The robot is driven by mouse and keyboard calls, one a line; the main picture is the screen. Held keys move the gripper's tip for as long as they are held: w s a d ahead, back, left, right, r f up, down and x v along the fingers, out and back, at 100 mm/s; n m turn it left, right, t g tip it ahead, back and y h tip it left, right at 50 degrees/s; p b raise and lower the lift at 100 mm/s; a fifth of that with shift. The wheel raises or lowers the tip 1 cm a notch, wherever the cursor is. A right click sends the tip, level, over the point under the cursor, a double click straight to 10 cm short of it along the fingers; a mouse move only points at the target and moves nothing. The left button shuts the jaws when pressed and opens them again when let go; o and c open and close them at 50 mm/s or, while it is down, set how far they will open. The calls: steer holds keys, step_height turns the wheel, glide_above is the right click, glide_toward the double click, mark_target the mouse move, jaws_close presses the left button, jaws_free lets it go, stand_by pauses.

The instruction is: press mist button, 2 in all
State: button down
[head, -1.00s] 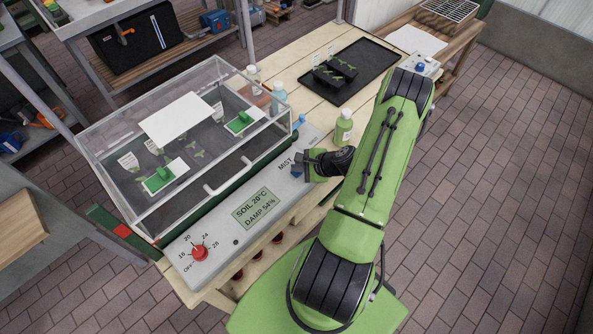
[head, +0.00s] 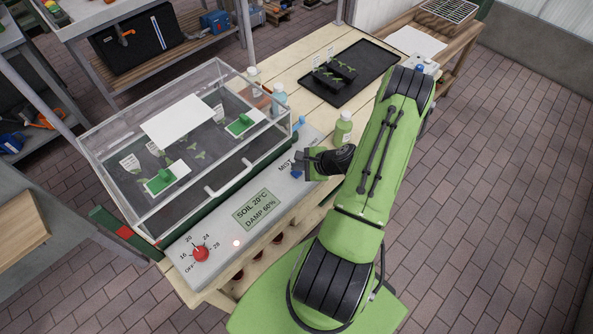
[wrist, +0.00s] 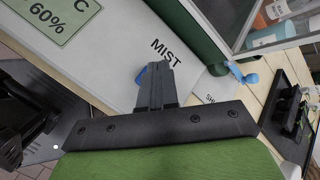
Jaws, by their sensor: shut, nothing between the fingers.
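The mist button (wrist: 140,76) is blue and sits beside the word MIST on the grey control panel (wrist: 105,75). In the wrist view most of it is hidden behind my fingers; in the head view a bit of blue (head: 296,174) shows at my fingertips. My gripper (head: 299,165) is shut and empty, with its tips at the button (wrist: 154,66). I cannot tell how far the button is pushed in. The panel's display (head: 256,210) reads SOIL 20°C, DAMP 60%. A small light (head: 236,243) near the dial glows pale pink.
A clear-lidded propagator (head: 180,140) stands behind the panel. A red dial (head: 201,254) is at the panel's left end. A green bottle (head: 343,128) stands close to my wrist, and a black tray (head: 350,85) lies farther back.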

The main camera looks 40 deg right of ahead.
mark_target(299, 173)
step_height(299, 173, up, 5)
steer(key=p, duration=0.3)
steer(key=shift+p, duration=0.4)
steer(key=shift+b, duration=0.3)
stand_by(1.9)
